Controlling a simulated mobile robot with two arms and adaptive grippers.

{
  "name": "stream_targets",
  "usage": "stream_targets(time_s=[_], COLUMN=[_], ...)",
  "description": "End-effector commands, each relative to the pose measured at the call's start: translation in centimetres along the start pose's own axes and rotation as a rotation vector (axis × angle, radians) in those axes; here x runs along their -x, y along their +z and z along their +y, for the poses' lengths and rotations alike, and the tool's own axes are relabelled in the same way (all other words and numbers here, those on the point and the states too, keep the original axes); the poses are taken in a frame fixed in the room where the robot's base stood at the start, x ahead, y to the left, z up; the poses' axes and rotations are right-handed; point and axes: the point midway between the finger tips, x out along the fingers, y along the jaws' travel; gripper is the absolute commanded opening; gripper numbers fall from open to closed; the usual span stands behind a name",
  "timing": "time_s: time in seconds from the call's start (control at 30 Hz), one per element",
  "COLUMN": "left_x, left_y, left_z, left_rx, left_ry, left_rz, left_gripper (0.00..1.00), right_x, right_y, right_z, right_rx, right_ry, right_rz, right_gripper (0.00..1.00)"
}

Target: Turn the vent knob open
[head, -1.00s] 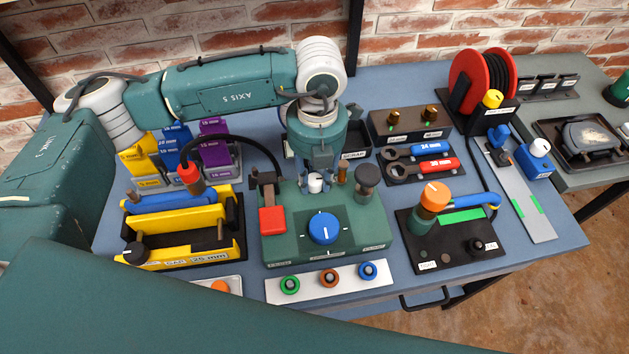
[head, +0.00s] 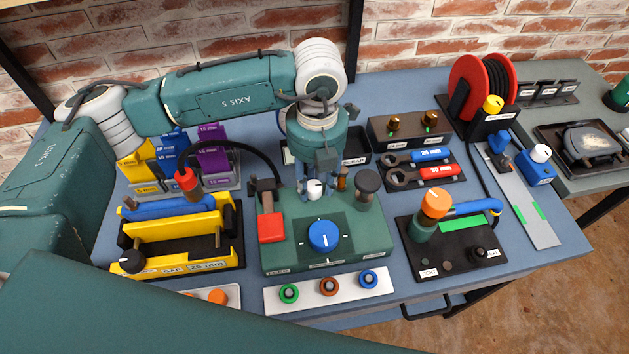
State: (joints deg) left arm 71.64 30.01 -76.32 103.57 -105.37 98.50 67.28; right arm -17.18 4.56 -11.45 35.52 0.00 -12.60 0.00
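A green panel box (head: 283,255) stands in the middle of the bench. A small white knob (head: 315,188) with a dark mark sits at its back edge. A large blue knob (head: 323,236) with a white pointer line is on its front face. I cannot read which knob is labelled vent. My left gripper (head: 316,187) points down at the white knob, with its fingers beside it. I cannot tell whether they touch it. My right gripper is out of view.
On the panel, a red block (head: 271,228) is left of the blue knob and a dark grey knob (head: 367,183) is behind right. A yellow gap fixture (head: 177,262) stands left. A black plate with an orange-topped valve (head: 435,202) is right.

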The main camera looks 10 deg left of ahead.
Motion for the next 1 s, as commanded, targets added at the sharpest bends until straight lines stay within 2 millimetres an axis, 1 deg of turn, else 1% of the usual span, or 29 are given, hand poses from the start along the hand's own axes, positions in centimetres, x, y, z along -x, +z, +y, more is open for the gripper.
stream_targets(time_s=[0.13,0.27,0.6,0.7,0.83,1.0], left_x=[0.1,1.6,8.6,10.2,11.5,12.0], left_y=[-0.1,0.0,0.1,0.1,0.1,0.1], left_z=[0.0,0.0,-0.1,-0.1,-0.1,-0.1], left_rx=[-0.002,-0.003,-0.001,-0.001,-0.001,0.0], left_ry=[0.001,0.001,0.0,0.0,0.001,0.0], left_rz=[0.003,0.0,-0.002,-0.002,0.0,0.001], left_gripper=[0.35,0.35,0.35,0.35,0.35,0.35], right_x=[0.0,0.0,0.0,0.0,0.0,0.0], right_y=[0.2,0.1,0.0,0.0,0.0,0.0], right_z=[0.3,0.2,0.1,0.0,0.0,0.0], right_rx=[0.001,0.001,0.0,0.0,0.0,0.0], right_ry=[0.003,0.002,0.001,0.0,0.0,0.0], right_rz=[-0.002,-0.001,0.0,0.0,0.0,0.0], right_gripper=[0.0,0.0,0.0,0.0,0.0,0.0])
